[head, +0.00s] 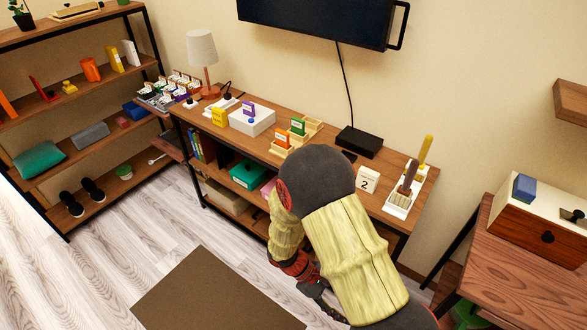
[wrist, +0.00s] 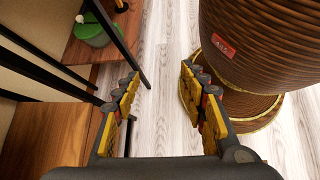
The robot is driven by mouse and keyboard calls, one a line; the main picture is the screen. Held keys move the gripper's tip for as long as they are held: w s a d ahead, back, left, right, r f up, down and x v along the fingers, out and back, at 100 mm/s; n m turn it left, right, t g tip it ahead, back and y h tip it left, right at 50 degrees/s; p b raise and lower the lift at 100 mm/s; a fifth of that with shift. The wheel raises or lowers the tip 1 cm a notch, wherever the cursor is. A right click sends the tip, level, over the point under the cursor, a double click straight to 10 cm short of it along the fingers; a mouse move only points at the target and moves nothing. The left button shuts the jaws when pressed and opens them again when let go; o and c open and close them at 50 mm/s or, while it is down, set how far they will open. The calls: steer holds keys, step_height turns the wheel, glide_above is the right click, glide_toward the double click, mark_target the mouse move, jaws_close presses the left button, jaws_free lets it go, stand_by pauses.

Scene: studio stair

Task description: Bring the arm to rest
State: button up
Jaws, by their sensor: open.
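My arm, with pale yellow and dark grey links, stands in front of the desk in the head view and bends down toward the floor. My gripper is mostly hidden there behind my own arm, low in the picture. In the wrist view my gripper (wrist: 160,95) is open, its two yellow and black fingers wide apart. The fingers hold nothing.
The desk (head: 345,166) carries a lamp (head: 202,55), a white box (head: 252,119), a black box (head: 359,142) and a white brush stand (head: 404,205). Shelves (head: 65,110) stand left, a side table (head: 530,245) right. A green container (wrist: 93,32) shows in the wrist view.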

steer(key=s+d+r+m+t+y+p, duration=0.1)
steer(key=s+r+m+t+y, duration=0.1)
steer(key=r, duration=1.2)
steer(key=s+d+r+m+t+y+p, duration=0.1)
steer(key=r+m+t+y, duration=0.3)
steer(key=r, duration=1)
steer(key=s+d+r+m+t+y+p, duration=0.1)
steer(key=s+r+m+t+y+p, duration=0.1)
steer(key=r, duration=1.2)
steer(key=s+m+t+y, duration=0.1)
steer(key=m, duration=0.1)
steer(key=shift+d+m+t+p, duration=0.25)
steer(key=shift+m+t+p, duration=0.15)
steer(key=shift+s, duration=0.1)
steer(key=shift+c, duration=0.5)
